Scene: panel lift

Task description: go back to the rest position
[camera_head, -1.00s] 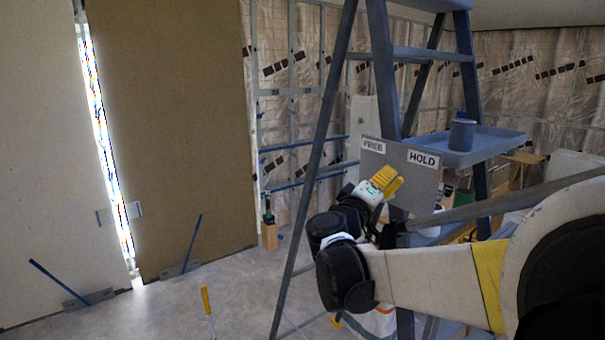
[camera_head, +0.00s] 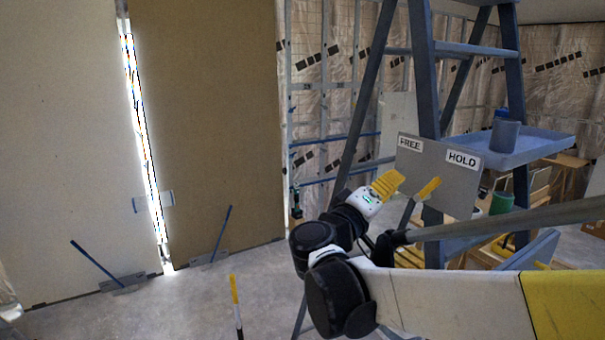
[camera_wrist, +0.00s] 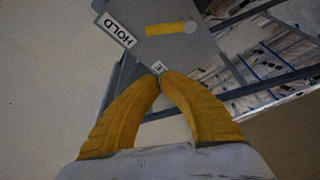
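My gripper (camera_head: 387,184) has yellow fingers and is in the air left of a grey plate (camera_head: 440,182) with FREE and HOLD labels. A yellow lever (camera_head: 428,188) is on the plate, apart from my fingers. In the wrist view my gripper (camera_wrist: 161,78) has its curved fingertips together, with nothing seen between them. Beyond them the plate (camera_wrist: 185,50) shows the HOLD label, and the lever (camera_wrist: 170,28) lies beside a round pale spot. A small label is partly hidden at the fingertips.
A blue-grey stepladder (camera_head: 424,75) stands close behind the plate, its tray (camera_head: 540,147) holding a blue can. A white panel (camera_head: 60,130) and a brown panel (camera_head: 205,130) stand at left with blue foot levers. A yellow-topped stick (camera_head: 234,295) rises in front. Floor (camera_head: 190,310) shows between.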

